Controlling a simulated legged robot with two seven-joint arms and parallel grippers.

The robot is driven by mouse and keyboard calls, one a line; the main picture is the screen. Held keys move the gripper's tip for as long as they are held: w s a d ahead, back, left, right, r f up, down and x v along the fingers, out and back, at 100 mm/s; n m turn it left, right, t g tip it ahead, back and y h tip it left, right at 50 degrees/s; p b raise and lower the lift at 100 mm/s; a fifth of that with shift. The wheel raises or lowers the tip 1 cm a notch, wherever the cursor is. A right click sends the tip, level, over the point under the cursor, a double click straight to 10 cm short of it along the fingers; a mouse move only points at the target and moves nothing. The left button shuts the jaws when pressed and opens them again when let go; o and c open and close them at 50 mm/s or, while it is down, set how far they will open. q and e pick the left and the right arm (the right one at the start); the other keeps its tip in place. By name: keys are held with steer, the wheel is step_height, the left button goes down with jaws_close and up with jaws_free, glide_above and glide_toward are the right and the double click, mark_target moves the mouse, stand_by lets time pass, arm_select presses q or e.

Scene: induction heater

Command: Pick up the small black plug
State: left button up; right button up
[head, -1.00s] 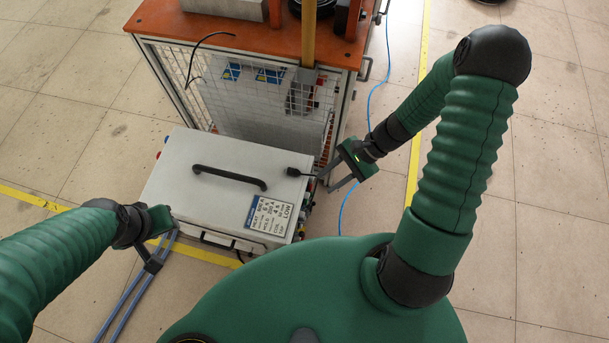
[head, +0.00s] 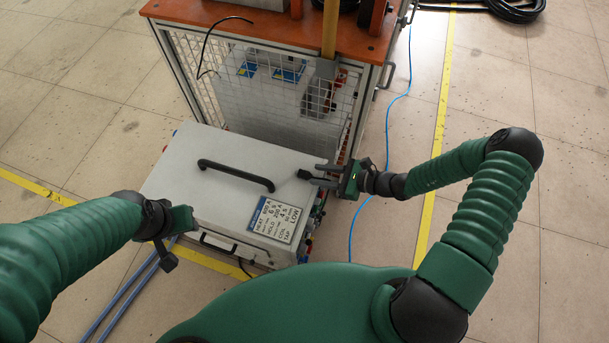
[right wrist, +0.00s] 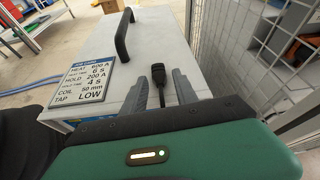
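The small black plug (head: 304,174) lies on the right part of the white heater box's top (head: 215,155). In the right wrist view the plug (right wrist: 158,74) sits between the two grey fingers, its cable running back toward the gripper body. My right gripper (head: 318,175) reaches in from the right over the box edge. Its fingers (right wrist: 160,88) are open, with a visible gap on each side of the plug. My left gripper (head: 168,250) hangs at the box's left front side; its fingers are mostly hidden, so I cannot tell whether it is open.
A black handle (head: 236,175) and a label plate (head: 271,218) are on the box top. An orange-topped cart (head: 230,37) with mesh sides (head: 290,105) stands close behind. A blue cable (head: 378,115) runs along the floor on the right.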

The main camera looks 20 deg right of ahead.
mark_target(309, 174)
steer(key=x, duration=0.1)
steer(key=b+x, duration=0.1)
steer(key=x, duration=0.1)
steer(key=shift+a+f, duration=0.15)
steer(key=shift+f, duration=0.25)
steer(key=shift+w+a, duration=0.1)
steer(key=shift+a, duration=0.15)
jaws_close()
